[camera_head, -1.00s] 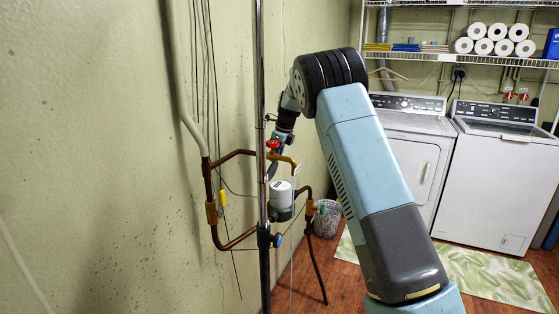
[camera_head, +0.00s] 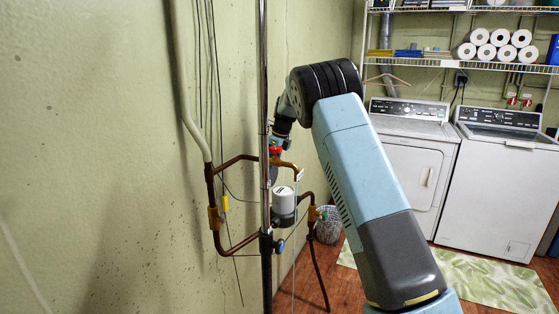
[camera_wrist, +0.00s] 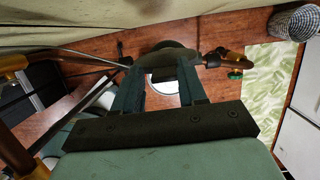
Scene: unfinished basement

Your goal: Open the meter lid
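The meter (camera_head: 284,201) is a white cylinder on a dark body, set in the copper pipe run beside the wall. Its top looks closed in the head view. My gripper (camera_head: 273,176) points down above and left of the meter, partly hidden by the vertical pole and pipes. In the wrist view my gripper (camera_wrist: 160,62) has its two dark green fingers apart, with a gap between them. Part of the meter (camera_wrist: 168,57), a grey rounded edge with a white patch, shows beyond and between the fingertips. I cannot tell whether they touch it.
A vertical metal pole (camera_head: 264,110) stands in front of the pipes. A wire basket (camera_head: 328,226) stands on the floor behind. A washer and dryer (camera_head: 405,165) stand at the right.

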